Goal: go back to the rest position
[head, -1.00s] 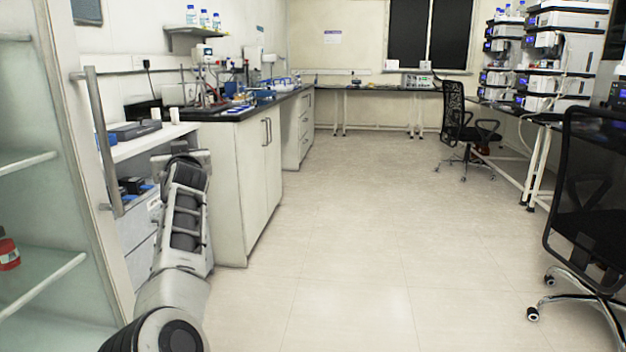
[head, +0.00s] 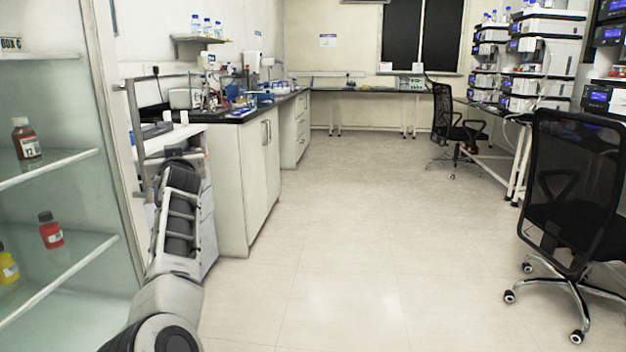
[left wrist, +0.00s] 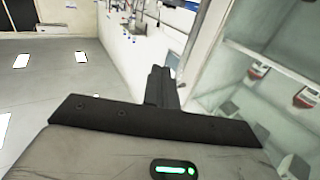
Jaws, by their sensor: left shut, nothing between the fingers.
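My left arm (head: 180,220) rises from the bottom left of the head view, bent upward in front of the side bench. Its gripper is hard to make out there. In the left wrist view my left gripper (left wrist: 162,88) is shut, its dark fingers together with nothing between them. It points toward the bench and the cabinet side. My right gripper is in neither view.
A glass-fronted cabinet (head: 60,120) with bottles stands close on the left, near my arm; a long handle (head: 135,135) is at its edge. A white bench (head: 240,185) is beyond. An office chair (head: 570,190) stands right. The middle floor (head: 350,240) is clear.

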